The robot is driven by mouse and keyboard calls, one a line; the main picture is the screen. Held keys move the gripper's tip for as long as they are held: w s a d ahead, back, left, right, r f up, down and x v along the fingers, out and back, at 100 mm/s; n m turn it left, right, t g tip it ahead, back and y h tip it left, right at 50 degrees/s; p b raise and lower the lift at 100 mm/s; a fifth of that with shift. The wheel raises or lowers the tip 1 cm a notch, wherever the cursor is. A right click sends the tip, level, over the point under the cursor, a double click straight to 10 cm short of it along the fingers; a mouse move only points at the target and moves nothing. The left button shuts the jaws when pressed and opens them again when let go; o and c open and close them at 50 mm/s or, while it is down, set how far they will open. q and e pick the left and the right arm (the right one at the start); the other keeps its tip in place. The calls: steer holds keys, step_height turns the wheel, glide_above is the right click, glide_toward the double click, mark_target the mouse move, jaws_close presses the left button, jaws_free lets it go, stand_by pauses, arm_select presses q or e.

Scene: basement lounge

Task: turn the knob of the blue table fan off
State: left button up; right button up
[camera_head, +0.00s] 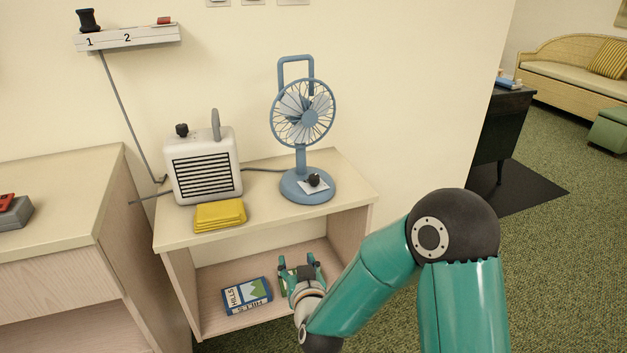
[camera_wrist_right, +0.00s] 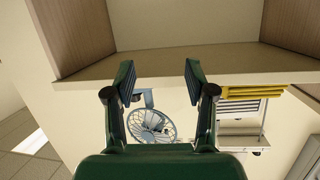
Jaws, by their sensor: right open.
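The blue table fan (camera_head: 303,115) stands on the pale cabinet top, its round base (camera_head: 300,196) near the right end. A black knob (camera_head: 314,180) sits on a white plate on that base; its setting is too small to read. My right gripper (camera_head: 301,265) is open and empty, in front of the cabinet's lower compartment, below and apart from the knob. In the right wrist view the open fingers (camera_wrist_right: 159,80) point toward the cabinet, and the fan (camera_wrist_right: 152,125) shows upside down beyond them. The knob cannot be made out there. My left gripper is out of view.
A white heater (camera_head: 203,167) and a folded yellow cloth (camera_head: 220,215) are left of the fan. The cabinet top (camera_head: 345,180) overhangs the compartment holding a book (camera_head: 246,296). A wall box (camera_head: 127,38) with a cable hangs upper left. Carpet lies open at right.

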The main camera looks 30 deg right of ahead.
mark_target(314, 183)
steer(key=d+r+m+t+h, duration=0.15)
steer(key=d+r+h, duration=0.35)
steer(key=r, duration=0.5)
steer(key=shift+m, duration=0.25)
steer(key=x, duration=1.5)
steer(key=shift+w+d+f, duration=0.15)
steer(key=shift+w+f, duration=0.1)
steer(key=shift+w, duration=0.15)
